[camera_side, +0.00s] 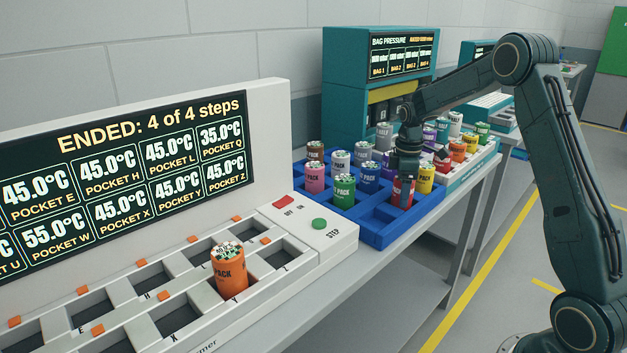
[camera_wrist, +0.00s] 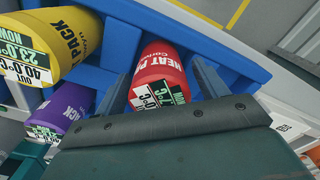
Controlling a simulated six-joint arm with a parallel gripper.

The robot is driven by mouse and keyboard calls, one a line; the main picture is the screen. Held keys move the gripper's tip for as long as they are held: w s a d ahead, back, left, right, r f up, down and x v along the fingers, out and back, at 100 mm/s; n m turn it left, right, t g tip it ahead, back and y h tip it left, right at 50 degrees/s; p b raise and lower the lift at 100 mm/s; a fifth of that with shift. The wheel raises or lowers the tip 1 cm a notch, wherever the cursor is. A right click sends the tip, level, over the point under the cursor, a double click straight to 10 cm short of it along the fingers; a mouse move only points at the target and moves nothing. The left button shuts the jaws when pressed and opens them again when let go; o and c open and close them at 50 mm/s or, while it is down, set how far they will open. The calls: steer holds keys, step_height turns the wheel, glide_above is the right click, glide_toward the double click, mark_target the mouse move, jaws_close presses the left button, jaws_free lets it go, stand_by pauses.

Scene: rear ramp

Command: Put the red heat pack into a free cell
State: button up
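The red heat pack (camera_side: 403,193) stands upright in the blue crate (camera_side: 372,238), near its front right side. My gripper (camera_side: 407,170) points down over it, with its fingers at the pack's top. In the wrist view the red pack (camera_wrist: 160,68) lies between the two grey fingers of my gripper (camera_wrist: 163,88). Whether the fingers press on it I cannot tell. Its white and green label shows near the gripper's edge. Empty cells show in the blue crate in front of and beside the red pack.
Pink (camera_side: 314,178), green (camera_side: 344,190), blue (camera_side: 368,178) and other packs stand in the crate. A yellow pack (camera_side: 425,178) is close on the right. A white warmer holds an orange pack (camera_side: 229,270) and several empty pockets. Its screen (camera_side: 120,170) reads "ENDED: 4 of 4 steps".

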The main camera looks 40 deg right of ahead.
steer(key=shift+r, duration=0.15)
step_height(320, 180, up, 12)
stand_by(0.8)
stand_by(0.5)
steer(key=s+a+r+m+t, duration=0.1)
steer(key=s+a+r+m, duration=0.1)
steer(key=s+a+r, duration=0.4)
steer(key=s+a+r+m+t, duration=0.1)
steer(key=s+a+r+t, duration=0.1)
steer(key=s+a, duration=0.5)
steer(key=s+a+f+m+t, duration=0.2)
steer(key=s+a+f+m, duration=0.2)
steer(key=s+a, duration=0.7)
steer(key=shift+s+f+t, duration=0.2)
steer(key=shift+s+t, duration=0.1)
steer(key=shift+s, duration=0.8)
